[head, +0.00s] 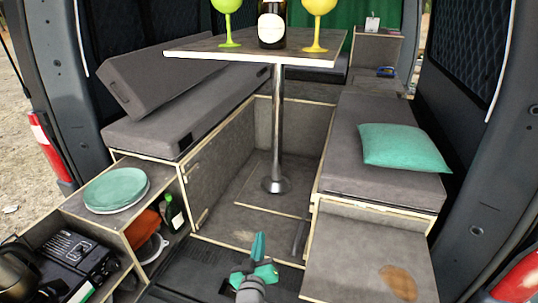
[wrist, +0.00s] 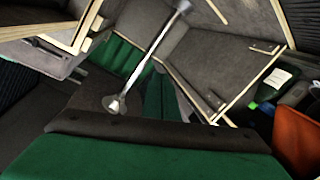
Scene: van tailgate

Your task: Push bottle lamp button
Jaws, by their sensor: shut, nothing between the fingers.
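A dark bottle (head: 271,25) with a pale round label stands upright on the small table (head: 215,47), between two glasses; its top is cut off by the frame. A second dark green bottle with a white label (head: 175,213) stands in the left cubby and also shows in the wrist view (wrist: 272,85). I cannot tell from either which one is the lamp, and no button is visible. My gripper (head: 258,241) is shut and empty, low over the van floor, apart from both bottles.
A metal table leg (head: 277,130) rises from the floor ahead. Grey benches flank the aisle, with a teal cushion (head: 403,147) on the right one. Plates (head: 116,189) and a stove (head: 68,262) sit at left. The aisle floor is mostly clear.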

